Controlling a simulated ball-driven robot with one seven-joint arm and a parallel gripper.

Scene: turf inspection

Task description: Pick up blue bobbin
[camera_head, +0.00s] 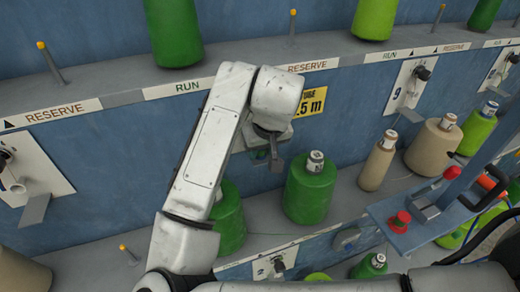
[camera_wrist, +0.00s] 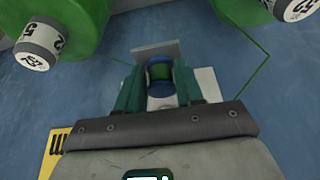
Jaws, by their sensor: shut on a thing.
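My gripper (camera_head: 266,152) is in front of the blue wall panel in the head view, below the RUN and RESERVE strip. In the wrist view its two dark green fingers (camera_wrist: 160,76) are closed around the blue bobbin (camera_wrist: 160,98). The bobbin is small, with blue ends and green thread between them. A grey metal bracket (camera_wrist: 152,50) and a pale plate (camera_wrist: 208,84) show right beyond it. I cannot tell whether the bobbin touches them. The bobbin is hidden behind my arm in the head view.
Green cones (camera_head: 310,190) stand on the lower shelf, close to my gripper; a thin green thread (camera_wrist: 252,82) runs along the wall. A yellow sign (camera_head: 312,102) is beside my wrist.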

